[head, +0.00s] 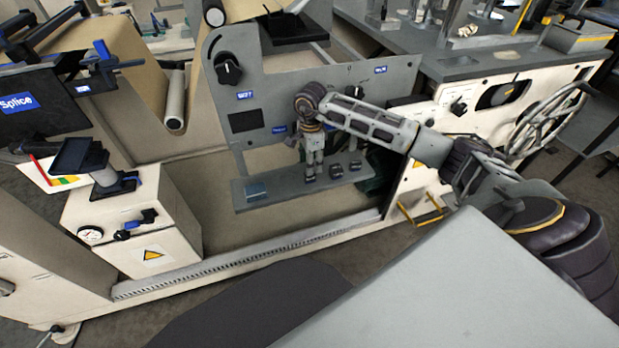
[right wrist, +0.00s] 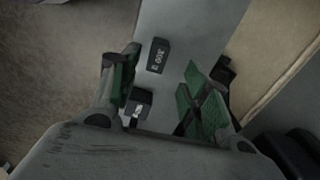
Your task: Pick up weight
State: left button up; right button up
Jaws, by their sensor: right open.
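Two small dark weights, one (head: 336,171) and another (head: 355,165), sit side by side on the narrow grey shelf (head: 285,192) of the machine. In the right wrist view one dark weight (right wrist: 157,55) with a pale label shows beyond the other weight (right wrist: 137,107), which is closer to my palm and partly hidden by it. My right gripper (head: 311,176) points down over the shelf, just left of the weights. In the right wrist view its green-padded fingers (right wrist: 160,88) are spread apart, with nothing clasped. My left gripper is not in view.
The upright grey panel (head: 270,100) with knobs stands behind the shelf. A cream box with a gauge (head: 130,225) stands at the left, and a spoked handwheel (head: 550,118) at the right.

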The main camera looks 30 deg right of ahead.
aim_at(310, 177)
jog(key=shift+a+f, duration=0.1)
jog(key=shift+f, duration=0.45)
jog(key=f, duration=0.1)
jog(key=f+b, duration=0.1)
jog(key=shift+s+a+f, duration=0.2)
jog(key=shift+f, duration=0.9)
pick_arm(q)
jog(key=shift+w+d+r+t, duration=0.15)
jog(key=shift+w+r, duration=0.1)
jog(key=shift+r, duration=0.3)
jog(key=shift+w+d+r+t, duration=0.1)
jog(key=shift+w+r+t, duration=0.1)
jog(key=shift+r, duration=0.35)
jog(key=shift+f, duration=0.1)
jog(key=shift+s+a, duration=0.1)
pick_arm(e)
grip_shut()
